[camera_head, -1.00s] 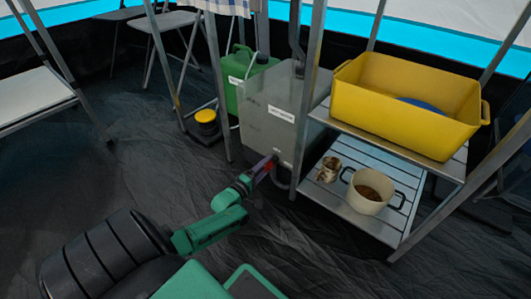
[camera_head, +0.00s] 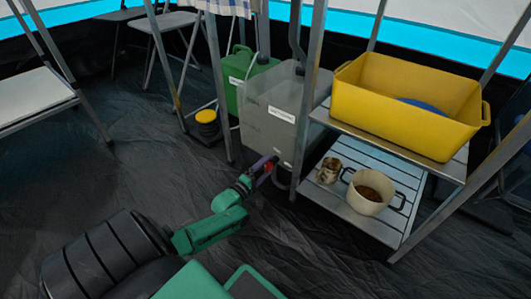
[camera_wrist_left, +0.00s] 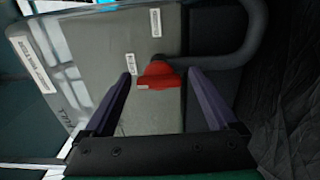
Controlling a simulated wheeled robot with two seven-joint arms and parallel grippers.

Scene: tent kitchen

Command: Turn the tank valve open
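The grey, translucent tank (camera_head: 262,128) with white labels stands at the left end of the metal shelf. Its red valve handle (camera_head: 268,167) is low on the front and small in the head view. In the left wrist view the red handle (camera_wrist_left: 158,75) sits on a dark fitting at the tank wall. My left gripper (camera_wrist_left: 160,78) is open, with one purple finger on each side of the handle. A narrow gap shows between the handle and each finger. In the head view the left gripper (camera_head: 265,170) reaches the valve from the front left. My right gripper is not in view.
A dark hose (camera_wrist_left: 250,35) curves from the valve. A shelf (camera_head: 340,208) to the right bears a cream pot (camera_head: 364,205) and a metal mug (camera_head: 329,170); a yellow basin (camera_head: 400,110) is above. A green jerrycan (camera_head: 236,68) stands behind. The floor at left is mostly clear.

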